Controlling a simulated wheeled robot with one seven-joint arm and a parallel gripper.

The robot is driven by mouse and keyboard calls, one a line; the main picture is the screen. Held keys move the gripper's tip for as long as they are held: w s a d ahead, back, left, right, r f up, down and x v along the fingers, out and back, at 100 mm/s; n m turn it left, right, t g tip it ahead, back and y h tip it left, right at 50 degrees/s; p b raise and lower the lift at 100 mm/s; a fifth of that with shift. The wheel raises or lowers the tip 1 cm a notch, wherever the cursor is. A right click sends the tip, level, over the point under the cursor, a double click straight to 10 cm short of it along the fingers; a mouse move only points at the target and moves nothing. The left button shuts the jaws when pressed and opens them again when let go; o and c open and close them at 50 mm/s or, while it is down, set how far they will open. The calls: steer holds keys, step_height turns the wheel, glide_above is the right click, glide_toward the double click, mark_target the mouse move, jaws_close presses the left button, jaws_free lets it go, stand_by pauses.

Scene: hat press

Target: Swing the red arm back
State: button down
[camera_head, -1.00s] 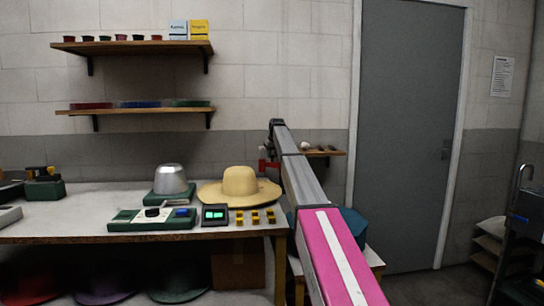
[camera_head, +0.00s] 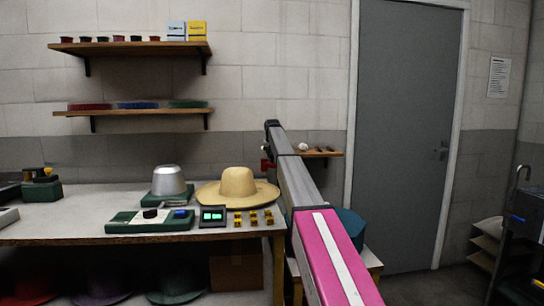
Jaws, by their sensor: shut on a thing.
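A small red part (camera_head: 267,164), which looks like the red arm, shows beside the far end of my own long grey and pink arm. It is just right of and behind the straw hat (camera_head: 238,187), above the bench. My gripper (camera_head: 267,150) is at that far end, small and dark, and closed on the red part. My arm hides most of what lies behind it, so the finger contact and the red arm's full length are hidden. A silver dome (camera_head: 168,181) on a green base stands left of the hat.
On the bench (camera_head: 90,232) are a green control box (camera_head: 150,220), a small green-lit display (camera_head: 212,216) and several yellow blocks. A small wooden shelf (camera_head: 325,153) is behind my arm. A teal round thing (camera_head: 350,226) stands right of it. A grey door (camera_head: 405,130) is at the right.

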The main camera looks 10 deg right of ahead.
steer(key=c, duration=0.9)
jaws_free()
steer(key=shift+o, duration=0.2)
